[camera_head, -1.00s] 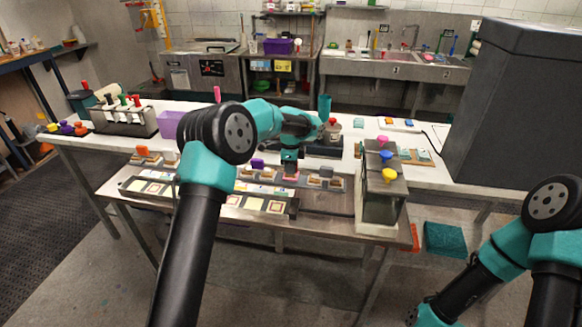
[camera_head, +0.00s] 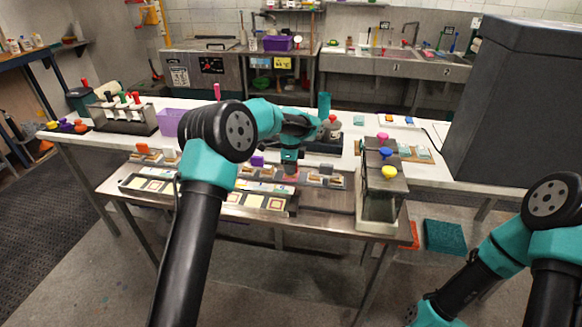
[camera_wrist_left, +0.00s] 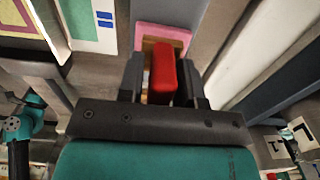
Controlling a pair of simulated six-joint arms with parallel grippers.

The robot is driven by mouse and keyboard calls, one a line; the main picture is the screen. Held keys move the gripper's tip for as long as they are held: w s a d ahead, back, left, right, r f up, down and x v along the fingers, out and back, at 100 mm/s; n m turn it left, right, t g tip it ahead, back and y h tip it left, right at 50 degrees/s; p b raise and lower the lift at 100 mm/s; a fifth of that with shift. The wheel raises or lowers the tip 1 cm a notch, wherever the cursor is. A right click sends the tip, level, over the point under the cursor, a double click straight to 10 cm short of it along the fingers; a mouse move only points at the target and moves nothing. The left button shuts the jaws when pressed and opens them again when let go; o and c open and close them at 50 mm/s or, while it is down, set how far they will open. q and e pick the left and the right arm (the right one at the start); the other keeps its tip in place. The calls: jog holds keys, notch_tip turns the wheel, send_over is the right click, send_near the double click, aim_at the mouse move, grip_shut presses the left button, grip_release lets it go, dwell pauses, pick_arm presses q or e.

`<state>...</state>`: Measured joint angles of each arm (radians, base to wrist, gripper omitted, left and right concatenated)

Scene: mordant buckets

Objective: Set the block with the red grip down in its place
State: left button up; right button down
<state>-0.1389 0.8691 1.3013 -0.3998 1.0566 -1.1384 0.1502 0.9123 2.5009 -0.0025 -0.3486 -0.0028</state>
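The block with the red grip shows in the left wrist view, its red grip (camera_wrist_left: 162,75) between my fingers. Its wooden body and pink pad (camera_wrist_left: 165,36) lie beyond the fingertips. My left gripper (camera_wrist_left: 163,72) appears shut on this block, with a finger close on each side. In the head view my left gripper (camera_head: 290,166) points down at the row of blocks, in the space between the purple-grip block (camera_head: 257,161) and a grey-grip block (camera_head: 326,169). The pink pad is low there. Whether it touches the surface below is hidden.
Pale swatch cards (camera_head: 253,201) lie in front of the row. A metal box with coloured knobs (camera_head: 380,205) stands to the right. An orange-grip block (camera_head: 142,150) is further left. A tall dark cabinet (camera_head: 510,110) stands at the right.

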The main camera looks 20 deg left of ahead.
pick_arm(q)
jog(key=shift+o, duration=1.4)
notch_tip(320, 180, up, 17)
jog(key=shift+r, duration=0.2)
jog(key=shift+f, duration=0.1)
